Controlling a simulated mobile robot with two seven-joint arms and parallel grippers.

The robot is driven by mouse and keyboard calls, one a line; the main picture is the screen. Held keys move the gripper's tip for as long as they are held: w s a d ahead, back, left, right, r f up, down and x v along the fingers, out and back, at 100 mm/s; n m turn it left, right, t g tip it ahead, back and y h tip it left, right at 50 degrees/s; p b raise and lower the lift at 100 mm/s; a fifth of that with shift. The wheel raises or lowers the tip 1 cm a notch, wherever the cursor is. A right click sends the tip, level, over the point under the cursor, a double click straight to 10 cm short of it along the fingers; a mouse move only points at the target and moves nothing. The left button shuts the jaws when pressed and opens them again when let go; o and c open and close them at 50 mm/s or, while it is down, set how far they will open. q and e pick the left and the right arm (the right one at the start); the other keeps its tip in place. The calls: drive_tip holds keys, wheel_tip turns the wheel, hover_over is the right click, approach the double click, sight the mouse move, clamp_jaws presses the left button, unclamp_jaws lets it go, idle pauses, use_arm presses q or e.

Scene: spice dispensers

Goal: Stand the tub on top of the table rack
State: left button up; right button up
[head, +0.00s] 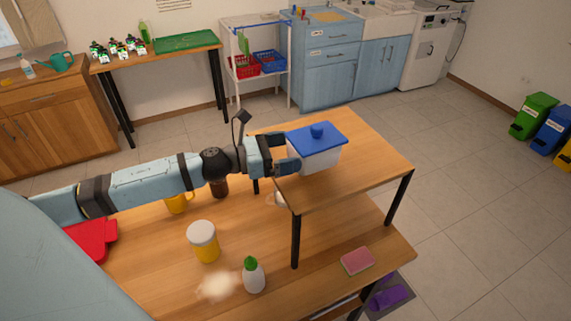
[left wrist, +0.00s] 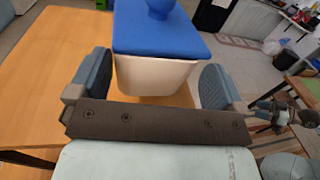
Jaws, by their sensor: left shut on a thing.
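The tub is white with a blue lid and blue knob (head: 322,155). It is upright at the table rack's (head: 368,172) wooden top, toward its left side. I cannot tell for sure whether its base touches the wood. My left gripper (head: 287,155) is shut on the tub, reaching in from the left. In the left wrist view the tub (left wrist: 155,75) sits between the two fingers, its lower part partly hidden by the gripper body.
On the table below stand a yellow jar with a white lid (head: 204,242), a green-capped bottle (head: 254,275) and a yellow mug (head: 177,203). A pink sponge (head: 357,261) lies at the front right. The rack top's right part is clear.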

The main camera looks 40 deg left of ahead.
use_arm(q)
drive_tip(key=shift+f, duration=2.2)
